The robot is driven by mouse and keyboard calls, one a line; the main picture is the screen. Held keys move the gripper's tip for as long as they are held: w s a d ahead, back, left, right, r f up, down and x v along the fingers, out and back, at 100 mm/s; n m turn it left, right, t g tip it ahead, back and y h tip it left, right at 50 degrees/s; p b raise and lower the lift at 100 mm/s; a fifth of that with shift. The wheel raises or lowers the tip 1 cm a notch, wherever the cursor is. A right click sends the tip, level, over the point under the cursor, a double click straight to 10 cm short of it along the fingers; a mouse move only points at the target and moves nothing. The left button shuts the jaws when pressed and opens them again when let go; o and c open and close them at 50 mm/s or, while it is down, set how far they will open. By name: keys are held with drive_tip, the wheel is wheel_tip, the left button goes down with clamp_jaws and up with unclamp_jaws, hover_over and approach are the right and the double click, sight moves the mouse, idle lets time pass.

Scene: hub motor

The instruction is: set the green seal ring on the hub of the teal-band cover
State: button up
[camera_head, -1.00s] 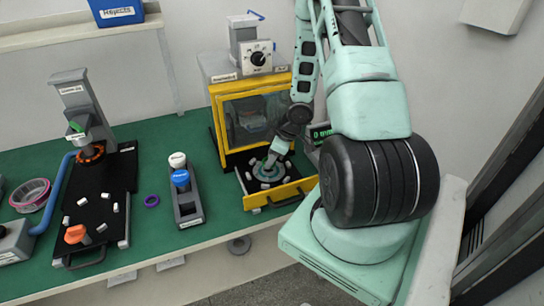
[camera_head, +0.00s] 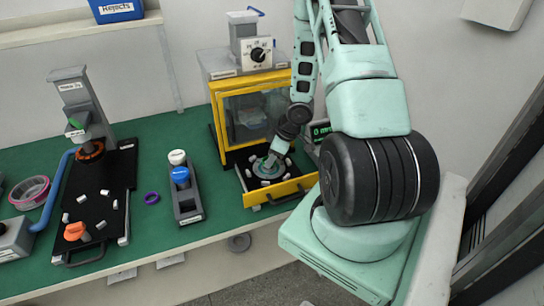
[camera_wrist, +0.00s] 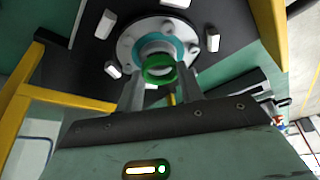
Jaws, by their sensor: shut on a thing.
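The teal-band cover (camera_wrist: 126,48) is a pale round disc with a teal band around its grey central hub (camera_wrist: 154,47). It lies in the pulled-out tray of the yellow-framed machine; in the head view the cover (camera_head: 262,171) shows partly behind my gripper (camera_head: 272,157). In the wrist view my gripper (camera_wrist: 161,88) is shut on the green seal ring (camera_wrist: 160,74), between its two fingers. The ring appears at the near end of the hub, overlapping it in the picture. I cannot tell whether it touches the hub or is around it.
Several small pale pegs stand around the cover on the dark tray. The yellow tray front (camera_head: 282,192) and machine frame (camera_head: 216,125) are close to my gripper. A block with white and blue knobs (camera_head: 183,190), a purple ring (camera_head: 151,198) and a black press stand (camera_head: 95,195) are to the left.

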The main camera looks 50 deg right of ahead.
drive_tip(key=shift+f, duration=0.2)
drive_tip(key=o, duration=1.1)
drive_tip(key=shift+c, duration=0.2)
drive_tip(key=p+v, duration=0.7)
drive_tip(key=v, duration=1)
drive_tip(key=shift+s+r, duration=0.15)
drive_tip(key=shift+s, duration=0.05)
